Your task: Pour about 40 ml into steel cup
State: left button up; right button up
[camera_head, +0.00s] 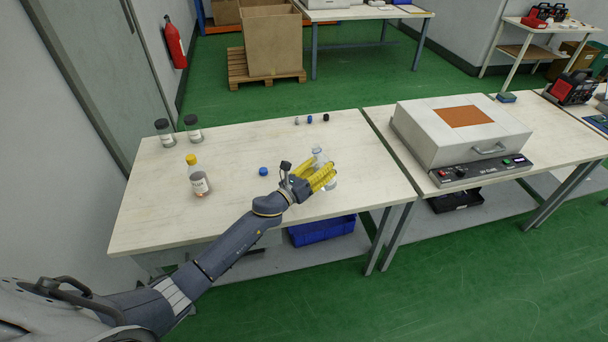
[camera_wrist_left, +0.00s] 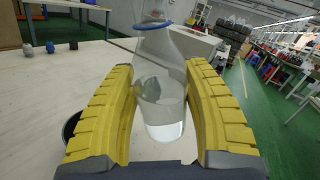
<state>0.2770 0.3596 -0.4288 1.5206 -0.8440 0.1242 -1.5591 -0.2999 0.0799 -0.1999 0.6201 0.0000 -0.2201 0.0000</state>
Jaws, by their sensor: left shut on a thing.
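My left gripper (camera_head: 317,178), with yellow padded fingers, is shut around a clear bottle (camera_head: 319,156) near the right front part of the table. In the left wrist view the bottle (camera_wrist_left: 160,95) stands between the two fingers (camera_wrist_left: 160,110). It has a blue ring at its neck, an open-looking top partly cut off by the frame, and clear liquid in its lower part. A dark, round-rimmed object (camera_wrist_left: 70,126) shows partly behind the left finger; I cannot tell whether it is the steel cup. No steel cup is clear in the head view. My right gripper is out of view.
A yellow-capped bottle (camera_head: 198,178) and two dark-lidded jars (camera_head: 165,132) stand at the left. Several small caps (camera_head: 310,119) lie at the back. A grey hotplate-like box (camera_head: 462,133) sits on the right table.

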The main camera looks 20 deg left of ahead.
pick_arm(q)
jog(key=shift+f+n, duration=0.15)
jog(key=shift+n, duration=0.45)
jog(key=shift+a+r+n+t, duration=0.4)
jog(key=shift+r+n, duration=0.15)
jog(key=shift+n, duration=0.45)
jog(key=shift+n+y, duration=0.3)
jog(key=shift+n, duration=0.2)
jog(key=n, duration=0.2)
jog(key=d+f+n+t+y, duration=0.1)
jog(key=n, duration=0.2)
jog(key=shift+s+d+f+n+t, duration=0.1)
jog(key=shift+d+f+n+t, duration=0.05)
jog(key=shift+f+n+t, duration=0.2)
jog(key=shift+d+n+y, duration=0.1)
jog(key=shift+n+y, duration=0.4)
jog(key=shift+n, duration=0.95)
jog(key=shift+d+f+n+t+y, duration=0.1)
jog(key=shift+d+n+t+y, duration=0.1)
jog(key=shift+n+t+y, duration=0.3)
jog(key=shift+f+n, duration=0.5)
jog(key=shift+n, duration=0.3)
jog(key=shift+s+d, duration=0.1)
jog(key=shift+d, duration=0.05)
